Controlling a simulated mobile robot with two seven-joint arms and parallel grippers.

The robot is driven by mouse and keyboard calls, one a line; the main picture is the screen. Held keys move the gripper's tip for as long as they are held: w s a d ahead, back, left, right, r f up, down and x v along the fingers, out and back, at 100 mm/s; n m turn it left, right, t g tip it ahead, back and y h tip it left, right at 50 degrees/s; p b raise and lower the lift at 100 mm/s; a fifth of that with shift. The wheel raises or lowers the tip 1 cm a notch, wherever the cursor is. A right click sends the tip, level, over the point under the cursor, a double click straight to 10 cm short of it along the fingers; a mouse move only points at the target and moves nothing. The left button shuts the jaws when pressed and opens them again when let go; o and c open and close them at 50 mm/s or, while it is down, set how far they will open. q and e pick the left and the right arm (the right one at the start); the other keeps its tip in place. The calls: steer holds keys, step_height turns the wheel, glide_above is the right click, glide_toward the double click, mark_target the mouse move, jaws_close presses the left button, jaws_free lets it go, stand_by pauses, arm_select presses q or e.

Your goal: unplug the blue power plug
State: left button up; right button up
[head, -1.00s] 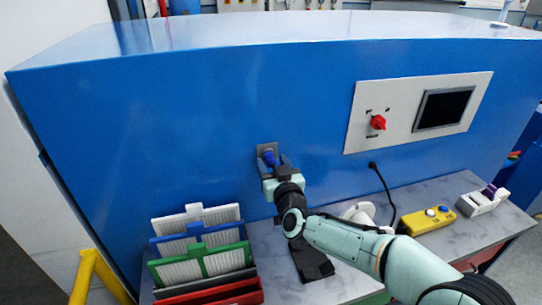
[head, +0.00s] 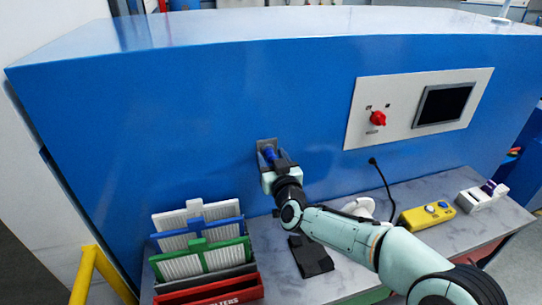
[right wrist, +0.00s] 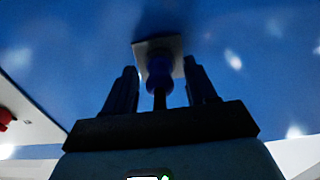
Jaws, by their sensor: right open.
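The blue power plug (head: 270,154) sits in a grey socket plate (head: 263,145) on the front of the blue cabinet. In the right wrist view the plug (right wrist: 158,72) shows dark blue against its pale plate (right wrist: 150,47). My right gripper (head: 276,162) is open at the plug. In the right wrist view the two fingers of my right gripper (right wrist: 163,85) stand on either side of the plug, with a visible gap on each side. The plug's near end is partly hidden by the gripper in the head view. My left gripper is not in view.
A rack of white, blue and green framed filters (head: 200,240) stands on the grey bench at left. A black object (head: 311,256) lies below my arm. A yellow control box (head: 426,216) and a black cable (head: 384,185) are to the right. A red switch (head: 377,119) is on the panel.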

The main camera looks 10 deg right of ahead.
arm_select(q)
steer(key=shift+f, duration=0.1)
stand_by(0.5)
arm_select(e)
steer(key=shift+c, duration=0.3)
jaws_close()
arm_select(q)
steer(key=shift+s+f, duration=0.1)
arm_select(e)
steer(key=shift+s, duration=0.1)
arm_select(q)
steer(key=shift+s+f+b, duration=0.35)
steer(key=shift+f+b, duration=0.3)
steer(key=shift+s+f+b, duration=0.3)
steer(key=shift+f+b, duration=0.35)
arm_select(e)
steer(key=shift+s+d, duration=0.15)
steer(key=shift+s, duration=2.75)
